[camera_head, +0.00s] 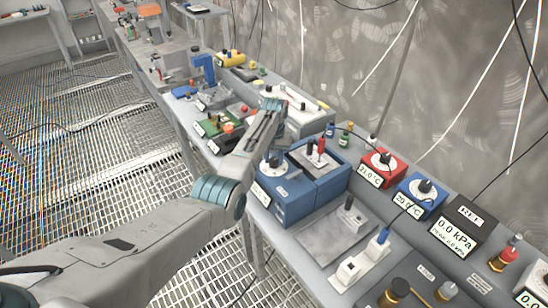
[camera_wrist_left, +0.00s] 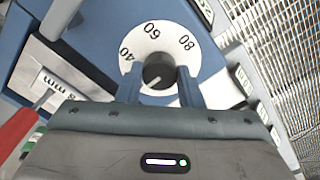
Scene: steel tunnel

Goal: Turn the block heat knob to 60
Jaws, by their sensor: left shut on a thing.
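The block heater is a blue box (camera_head: 300,200), partly hidden by my left arm in the head view. In the left wrist view its dark round knob (camera_wrist_left: 157,68) sits on a white dial (camera_wrist_left: 168,38) marked 40, 60 and 80. My left gripper (camera_wrist_left: 160,82) has its fingers around the knob, one on each side, and is shut on it. A pale mark shows on the knob's lower left, but I cannot tell the exact setting. My right gripper is in neither view.
A red probe (camera_head: 321,147) stands on the block's metal top. A red box (camera_head: 382,165) and a blue box (camera_head: 420,190) with knobs stand to its right. A grey plate (camera_head: 325,237) and a white socket strip (camera_head: 358,264) lie nearer the front. Cables hang behind the bench.

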